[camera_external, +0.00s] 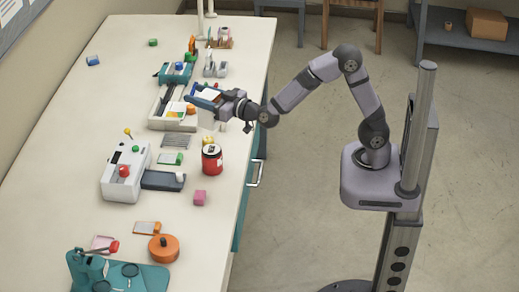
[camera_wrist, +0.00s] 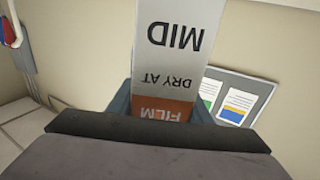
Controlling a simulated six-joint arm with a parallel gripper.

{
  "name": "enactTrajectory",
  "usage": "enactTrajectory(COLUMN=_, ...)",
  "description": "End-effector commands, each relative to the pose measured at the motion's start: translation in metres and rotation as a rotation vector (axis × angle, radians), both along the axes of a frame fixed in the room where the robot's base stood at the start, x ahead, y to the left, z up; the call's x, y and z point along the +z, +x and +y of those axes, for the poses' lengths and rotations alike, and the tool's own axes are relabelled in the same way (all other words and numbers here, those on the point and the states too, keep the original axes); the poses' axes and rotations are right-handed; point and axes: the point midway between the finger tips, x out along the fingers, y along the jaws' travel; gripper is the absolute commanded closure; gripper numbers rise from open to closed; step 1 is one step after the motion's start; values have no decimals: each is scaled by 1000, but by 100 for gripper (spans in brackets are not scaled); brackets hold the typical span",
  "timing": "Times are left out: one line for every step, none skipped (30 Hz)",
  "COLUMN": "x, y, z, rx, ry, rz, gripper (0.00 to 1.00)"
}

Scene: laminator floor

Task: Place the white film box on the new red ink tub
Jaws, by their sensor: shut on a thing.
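My gripper (camera_external: 206,98) is shut on the white film box (camera_external: 207,118) and holds it above the bench, toward the back. In the wrist view the white film box (camera_wrist: 170,55) fills the middle, with upside-down lettering "FILM", "DRY AT" and "MID" and an orange band near the jaws. The red ink tub (camera_external: 212,163), with a dark top and pale label, stands upright near the bench's right edge. It is nearer the camera than the gripper and apart from the box. Whether it is the new one cannot be read.
A white machine (camera_external: 124,174) with a dark tray stands left of the tub. A pink block (camera_external: 200,198) and an orange round pot (camera_external: 164,249) lie nearer the camera. A small yellow piece (camera_external: 208,141) sits just behind the tub. The bench (camera_external: 215,232) is bare at front right.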

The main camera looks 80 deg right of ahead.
Motion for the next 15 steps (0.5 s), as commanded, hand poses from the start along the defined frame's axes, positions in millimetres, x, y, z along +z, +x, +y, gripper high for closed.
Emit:
enactTrajectory(x=-5, y=0, z=0, rx=0, ry=-2, rz=2, gripper=86)
enactTrajectory(x=-9, y=0, z=0, rx=0, ry=-2, rz=2, gripper=86)
enactTrajectory(x=-15, y=0, z=0, rx=-1, ry=-2, rz=4, gripper=86)
enactTrajectory(x=-20, y=0, z=0, rx=-1, ry=-3, rz=4, gripper=86)
enactTrajectory(x=-25, y=0, z=0, rx=1, ry=-3, rz=4, gripper=86)
enactTrajectory(x=-31, y=0, z=0, rx=0, ry=-3, rz=6, gripper=86)
enactTrajectory(x=-35, y=0, z=0, rx=0, ry=-3, rz=4, gripper=86)
enactTrajectory(x=-40, y=0, z=0, rx=0, ry=-2, rz=5, gripper=86)
enactTrajectory(x=-44, y=0, z=0, rx=0, ry=-3, rz=3, gripper=86)
enactTrajectory(x=-47, y=0, z=0, rx=1, ry=-2, rz=3, gripper=86)
enactTrajectory(x=-50, y=0, z=0, rx=1, ry=-1, rz=2, gripper=86)
enactTrajectory(x=-52, y=1, z=0, rx=1, ry=-2, rz=1, gripper=86)
enactTrajectory(x=-53, y=1, z=0, rx=0, ry=-2, rz=0, gripper=86)
enactTrajectory(x=-54, y=1, z=0, rx=0, ry=-2, rz=-1, gripper=86)
enactTrajectory(x=-54, y=0, z=0, rx=0, ry=-2, rz=-1, gripper=86)
